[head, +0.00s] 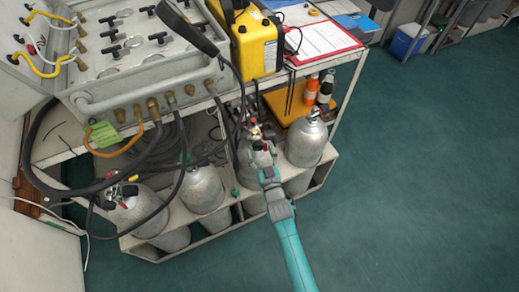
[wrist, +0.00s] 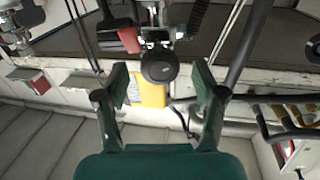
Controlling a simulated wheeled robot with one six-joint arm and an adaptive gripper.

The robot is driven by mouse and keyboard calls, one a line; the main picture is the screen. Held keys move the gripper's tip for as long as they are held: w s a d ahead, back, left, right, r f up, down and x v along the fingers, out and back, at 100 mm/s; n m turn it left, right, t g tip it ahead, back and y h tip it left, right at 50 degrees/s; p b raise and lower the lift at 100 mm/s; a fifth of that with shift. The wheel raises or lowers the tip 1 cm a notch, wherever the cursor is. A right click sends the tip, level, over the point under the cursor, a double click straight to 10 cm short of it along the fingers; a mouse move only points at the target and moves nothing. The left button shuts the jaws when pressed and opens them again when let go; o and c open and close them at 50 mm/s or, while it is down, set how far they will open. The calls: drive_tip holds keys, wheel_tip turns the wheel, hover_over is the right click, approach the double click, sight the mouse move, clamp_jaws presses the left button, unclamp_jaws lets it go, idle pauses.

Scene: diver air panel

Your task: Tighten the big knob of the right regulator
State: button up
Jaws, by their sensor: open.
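In the wrist view a round black knob (wrist: 158,66) faces me on a metal regulator body (wrist: 155,35). My open gripper (wrist: 160,84) has one finger on each side of the knob, with gaps on both sides. I cannot tell whether the knob lies between the fingertips or just beyond them. In the head view my gripper (head: 268,174) is at the regulator (head: 255,133) on a grey cylinder (head: 257,156), the second from the right in the rack. The gripper hides part of that cylinder, and the knob cannot be made out there.
More grey cylinders stand in the rack, one close on the right (head: 306,142) and another on the left (head: 203,188). Black hoses (head: 178,150) hang from the valve panel (head: 140,60) near the regulator. A red block (wrist: 130,40) is beside the knob. Open green floor (head: 420,170) lies right.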

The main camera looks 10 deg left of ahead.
drive_tip(key=shift+x, duration=0.85)
drive_tip(key=c, duration=1.1)
drive_tip(key=shift+m, duration=2.2)
drive_tip(key=o, duration=1.1)
drive_tip(key=shift+s, duration=0.1)
